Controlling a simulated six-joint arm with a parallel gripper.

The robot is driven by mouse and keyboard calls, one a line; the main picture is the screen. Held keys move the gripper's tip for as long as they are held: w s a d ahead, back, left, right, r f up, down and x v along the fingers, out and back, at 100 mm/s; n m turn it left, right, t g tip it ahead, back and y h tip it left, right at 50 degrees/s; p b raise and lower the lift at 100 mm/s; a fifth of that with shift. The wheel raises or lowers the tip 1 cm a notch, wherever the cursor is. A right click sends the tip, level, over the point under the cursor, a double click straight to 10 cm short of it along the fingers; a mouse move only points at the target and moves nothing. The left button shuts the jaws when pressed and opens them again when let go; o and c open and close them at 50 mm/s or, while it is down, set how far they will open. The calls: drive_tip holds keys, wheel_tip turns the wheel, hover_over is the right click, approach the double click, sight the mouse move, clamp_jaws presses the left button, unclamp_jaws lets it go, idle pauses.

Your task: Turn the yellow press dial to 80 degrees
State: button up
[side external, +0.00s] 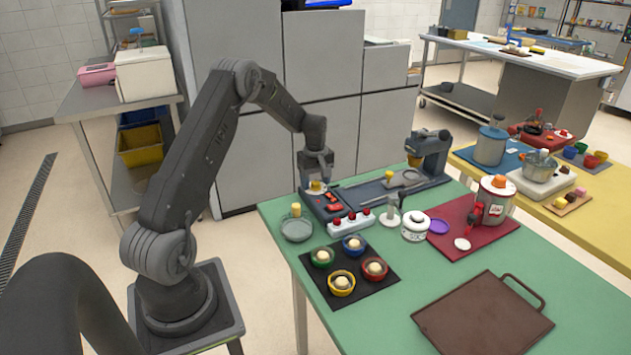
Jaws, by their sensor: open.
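A small yellow dial (316,187) with a pale disc under it shows right below my gripper. It sits at the back-left end of a dark panel with red parts (334,208) on the green table. My gripper (317,176) points down over the dial with its jaws open. The fingertips are at or just above the dial; I cannot tell whether they touch it. The dial's marks and angle are too small to read, and my gripper partly hides its top.
A glass dish with a yellow knob (296,228) stands close left. A white strip with red knobs (350,222) lies in front. A grey-blue machine (430,150) stands behind right. Coloured bowls sit on a black mat (378,291).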

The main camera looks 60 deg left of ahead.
drive_tip(key=shift+f, duration=0.15)
drive_tip(key=shift+c, duration=0.2)
drive_tip(key=c, duration=0.9)
drive_tip(key=shift+m, duration=0.3)
drive_tip(key=m, duration=0.3)
drive_tip(key=shift+m, duration=0.3)
drive_tip(key=m, duration=0.3)
drive_tip(key=shift+m, duration=0.3)
drive_tip(key=m, duration=0.4)
drive_tip(key=shift+m, duration=2)
